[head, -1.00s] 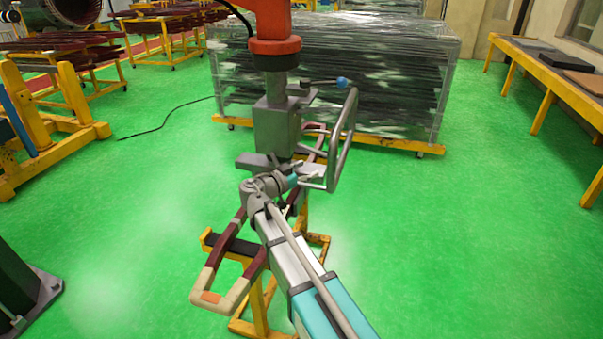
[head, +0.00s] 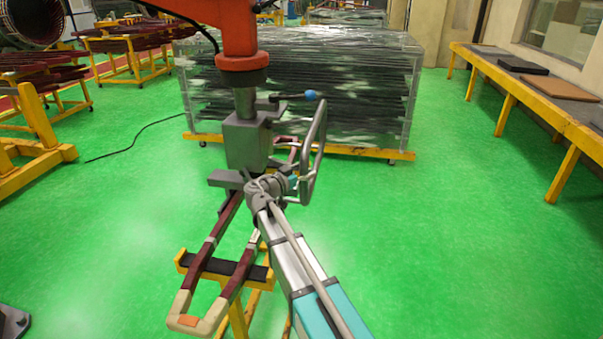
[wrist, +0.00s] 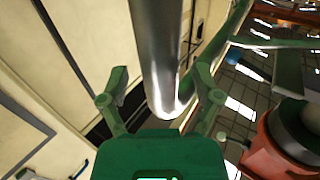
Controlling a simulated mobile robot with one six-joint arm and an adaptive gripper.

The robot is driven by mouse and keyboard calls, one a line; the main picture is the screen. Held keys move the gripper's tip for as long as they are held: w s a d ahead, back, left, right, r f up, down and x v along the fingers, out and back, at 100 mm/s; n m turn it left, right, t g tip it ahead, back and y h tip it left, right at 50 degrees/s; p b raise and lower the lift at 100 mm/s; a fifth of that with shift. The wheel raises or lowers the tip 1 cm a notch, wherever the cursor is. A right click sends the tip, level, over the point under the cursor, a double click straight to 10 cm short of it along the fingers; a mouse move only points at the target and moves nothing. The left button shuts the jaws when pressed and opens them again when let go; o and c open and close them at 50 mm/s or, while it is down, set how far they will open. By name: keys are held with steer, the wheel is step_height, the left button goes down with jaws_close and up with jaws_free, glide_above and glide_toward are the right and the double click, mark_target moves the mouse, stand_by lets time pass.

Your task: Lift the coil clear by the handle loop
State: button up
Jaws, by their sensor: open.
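The grey handle loop (head: 319,150) stands out to the right of the clamp head. My gripper (head: 289,184) is at the loop's lower near side. In the wrist view my green gripper (wrist: 161,88) is open, with a metal bar (wrist: 158,45) between its spread fingers.
A wrapped stack (head: 300,100) on a yellow wheeled frame stands behind the clamp head. A yellow bench (head: 535,95) runs along the right wall. Yellow racks with dark red coils (head: 130,38) are at the left. Green floor is clear at the right.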

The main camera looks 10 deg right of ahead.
steer(key=shift+c, duration=0.2)
jaws_close()
stand_by(0.6)
